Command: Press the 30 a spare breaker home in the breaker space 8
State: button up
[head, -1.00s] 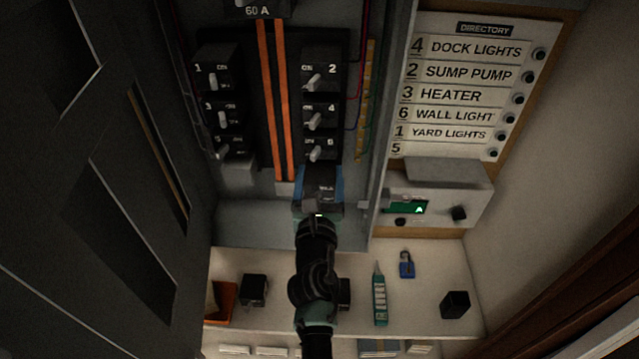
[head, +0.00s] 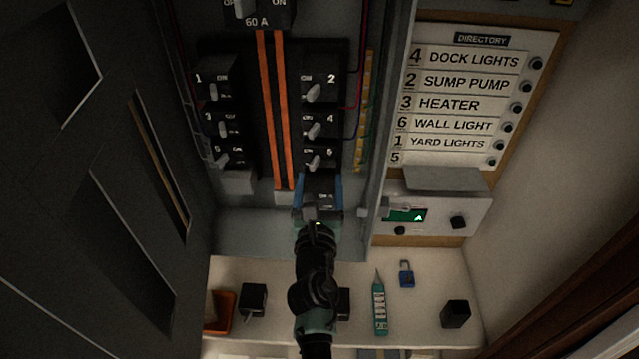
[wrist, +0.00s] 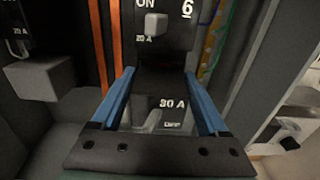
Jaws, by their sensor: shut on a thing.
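The 30 A spare breaker (head: 321,188) is a black block held between the blue fingers of my gripper (head: 320,196), low in the right column of the panel, just below breaker 6 (head: 319,160). In the wrist view the breaker (wrist: 165,100) shows its "30 A" and "OFF" marks and a grey toggle between the blue fingers of my gripper (wrist: 163,105). It sits directly under breaker 6 (wrist: 160,25). Breaker space 8 is covered by the breaker and gripper. I cannot tell whether the breaker is fully seated.
Two orange bus bars (head: 272,110) run down the panel's middle. A grey block (head: 238,181) is below breaker 5. The panel's right wall (head: 385,130) is close by. The shelf (head: 420,310) below holds a teal tester (head: 380,305), a blue padlock (head: 406,273) and black blocks.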

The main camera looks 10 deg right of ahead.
aim_at(322, 174)
jog(key=shift+w+d+b, duration=0.15)
jog(key=shift+w+b, duration=0.1)
jog(key=shift+w, duration=0.5)
jog(key=shift+w+d+b, duration=0.15)
jog(key=shift+w+b, duration=0.1)
jog(key=shift+w, duration=0.45)
jog(key=shift+w+r, duration=0.1)
jog(key=shift+r, duration=0.05)
jog(key=o, duration=1.3)
jog(key=shift+d+r, duration=0.1)
jog(key=shift+d, duration=0.05)
jog(key=shift+s+p, duration=0.3)
jog(key=shift+s, duration=0.2)
jog(key=shift+s+a+f+p, duration=0.1)
jog(key=shift+s+a+p, duration=0.1)
jog(key=shift+s, duration=0.45)
jog(key=shift+s+a+f+p, duration=0.1)
jog(key=shift+s+a+p, duration=0.1)
jog(key=shift+s, duration=0.4)
jog(key=shift+s+a+p, duration=0.2)
jog(key=shift+s, duration=0.45)
jog(key=shift+s, duration=0.1)
